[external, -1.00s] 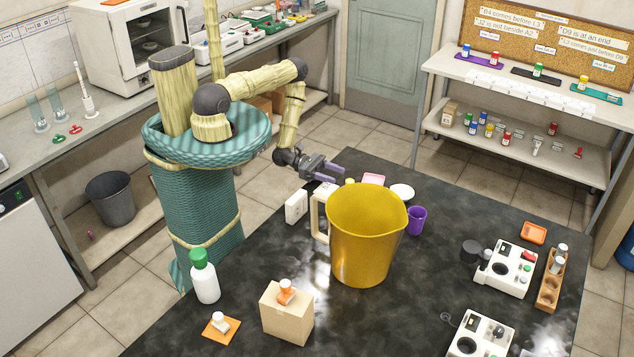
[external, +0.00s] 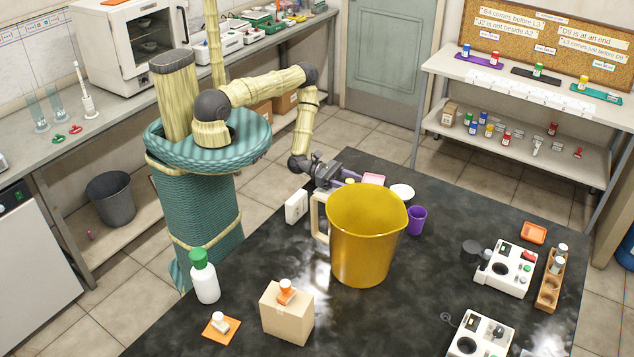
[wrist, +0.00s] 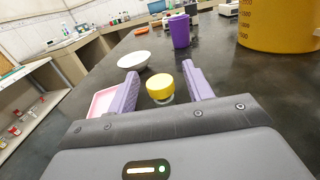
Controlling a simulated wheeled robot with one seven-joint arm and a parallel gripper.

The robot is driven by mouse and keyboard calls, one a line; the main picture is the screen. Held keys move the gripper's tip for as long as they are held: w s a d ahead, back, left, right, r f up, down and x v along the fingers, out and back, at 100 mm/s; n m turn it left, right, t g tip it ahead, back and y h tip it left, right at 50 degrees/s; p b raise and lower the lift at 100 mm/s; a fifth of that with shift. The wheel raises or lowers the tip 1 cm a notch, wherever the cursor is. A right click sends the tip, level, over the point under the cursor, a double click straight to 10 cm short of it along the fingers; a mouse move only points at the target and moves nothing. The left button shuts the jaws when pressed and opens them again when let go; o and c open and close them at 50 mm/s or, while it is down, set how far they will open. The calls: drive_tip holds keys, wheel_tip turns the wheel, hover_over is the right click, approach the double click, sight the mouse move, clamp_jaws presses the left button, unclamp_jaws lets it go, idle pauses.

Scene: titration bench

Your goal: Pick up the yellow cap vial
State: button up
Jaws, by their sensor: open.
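The yellow cap vial (wrist: 160,85) stands upright on the dark table in the wrist view, between and just ahead of my open fingers. In the external view only a bit of its yellow cap (external: 350,181) shows, behind the big yellow jug. My gripper (wrist: 157,88) is open and empty, low over the table, with a purple finger on each side of the vial. It also shows in the external view (external: 346,178), behind the jug. The vial's body is mostly hidden under its cap in the wrist view.
The large yellow jug (external: 365,235) stands close to my gripper. A pink tray (wrist: 103,102), a white dish (wrist: 134,60) and a purple cup (wrist: 180,31) stand around the vial. A white box (external: 296,206) is at the table's edge.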

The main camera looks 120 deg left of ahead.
sight(350, 180)
idle(0.4)
drive_tip(key=c, duration=1)
drive_tip(key=shift+r, duration=0.1)
drive_tip(key=shift+c, duration=0.2)
wheel_tip(350, 180, up, 10)
drive_tip(key=shift+f+b, duration=0.1)
drive_tip(key=shift+b, duration=0.5)
